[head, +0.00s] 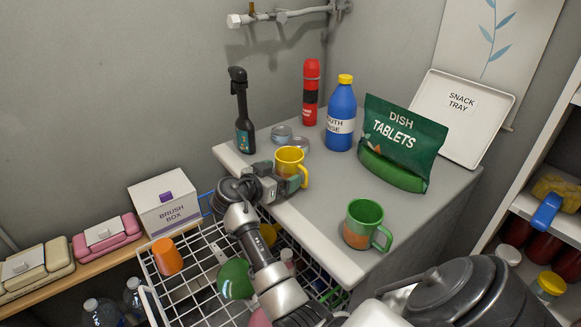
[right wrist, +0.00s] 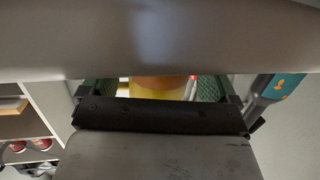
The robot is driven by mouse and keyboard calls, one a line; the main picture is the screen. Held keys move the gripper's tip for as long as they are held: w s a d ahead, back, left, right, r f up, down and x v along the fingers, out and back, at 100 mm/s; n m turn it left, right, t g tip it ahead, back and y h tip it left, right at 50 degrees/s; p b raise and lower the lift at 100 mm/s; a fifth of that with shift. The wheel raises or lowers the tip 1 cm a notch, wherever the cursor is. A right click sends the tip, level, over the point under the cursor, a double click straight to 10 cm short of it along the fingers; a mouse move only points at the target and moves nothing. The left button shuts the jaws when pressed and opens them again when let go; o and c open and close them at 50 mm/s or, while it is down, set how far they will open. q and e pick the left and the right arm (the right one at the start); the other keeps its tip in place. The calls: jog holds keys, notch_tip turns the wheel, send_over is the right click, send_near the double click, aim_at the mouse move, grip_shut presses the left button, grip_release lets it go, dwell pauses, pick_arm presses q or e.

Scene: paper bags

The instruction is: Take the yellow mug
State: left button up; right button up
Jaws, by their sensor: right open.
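The yellow mug (head: 289,157) stands upright near the front left edge of the grey counter in the head view, its handle towards the right. My right gripper (head: 281,178) is at the mug's near side, with its jaws open. In the right wrist view the yellow and orange side of the mug (right wrist: 160,86) shows between the two green finger pads. Whether the pads touch it I cannot tell. The fingers hide the mug's lower part in the head view. My left gripper is not in view.
A black spray bottle (head: 243,130), small tins (head: 282,133), a blue mouthwash bottle (head: 341,120) and a green dish tablets bag (head: 402,145) stand behind the mug. A green mug (head: 361,222) stands to the right. A white wire basket (head: 205,305) sits below the counter's front edge.

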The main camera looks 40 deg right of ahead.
jog(key=shift+x, duration=1.4)
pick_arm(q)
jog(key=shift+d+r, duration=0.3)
pick_arm(e)
jog(key=c, duration=0.8)
jog(key=shift+c, duration=0.2)
